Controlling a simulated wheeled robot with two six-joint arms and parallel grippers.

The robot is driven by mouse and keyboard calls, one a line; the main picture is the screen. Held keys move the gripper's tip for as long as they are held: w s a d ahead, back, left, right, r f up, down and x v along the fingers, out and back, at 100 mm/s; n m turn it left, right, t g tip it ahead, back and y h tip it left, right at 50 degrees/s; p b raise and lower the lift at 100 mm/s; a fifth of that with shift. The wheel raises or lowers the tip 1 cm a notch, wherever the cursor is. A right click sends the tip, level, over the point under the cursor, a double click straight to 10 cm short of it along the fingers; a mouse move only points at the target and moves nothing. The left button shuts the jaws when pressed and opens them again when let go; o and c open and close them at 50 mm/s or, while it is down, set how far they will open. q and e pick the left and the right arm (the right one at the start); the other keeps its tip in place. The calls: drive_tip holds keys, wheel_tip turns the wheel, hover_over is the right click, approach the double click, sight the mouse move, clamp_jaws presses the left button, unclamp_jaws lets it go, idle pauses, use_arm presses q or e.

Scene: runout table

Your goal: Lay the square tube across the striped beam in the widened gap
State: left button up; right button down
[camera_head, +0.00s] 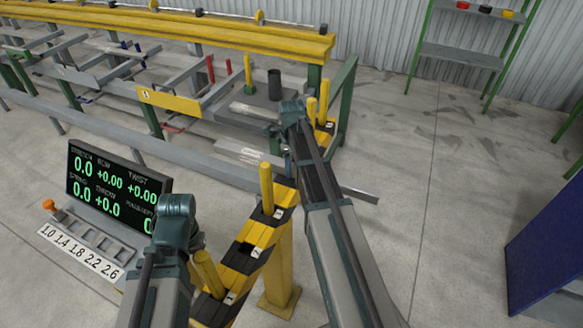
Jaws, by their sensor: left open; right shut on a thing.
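The striped beam (247,247), yellow and black, runs from the bottom centre up and right, with upright yellow posts along it. A near post (209,272) and a middle post (266,188) stand apart, with a gap between them. My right gripper (293,118) is beyond the middle post, shut on the grey square tube (358,194). The tube's right end sticks out past my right arm; its middle is hidden behind that arm. I cannot tell whether it touches the beam. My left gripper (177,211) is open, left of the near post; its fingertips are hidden.
A display board (117,188) with green figures and a numbered panel (80,252) stand at left. The runout table with a yellow rail (170,30) fills the back. A green-framed shelf (460,54) and a blue panel (548,245) are at right. The floor between is clear.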

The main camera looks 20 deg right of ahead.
drive_tip(key=shift+f, duration=0.2)
drive_tip(key=shift+c, duration=1.6)
unclamp_jaws()
drive_tip(key=shift+r, duration=0.1)
drive_tip(key=shift+r, duration=0.15)
wheel_tip(320, 180, up, 12)
drive_tip(key=p, duration=1.2)
drive_tip(key=shift+s+d, duration=0.1)
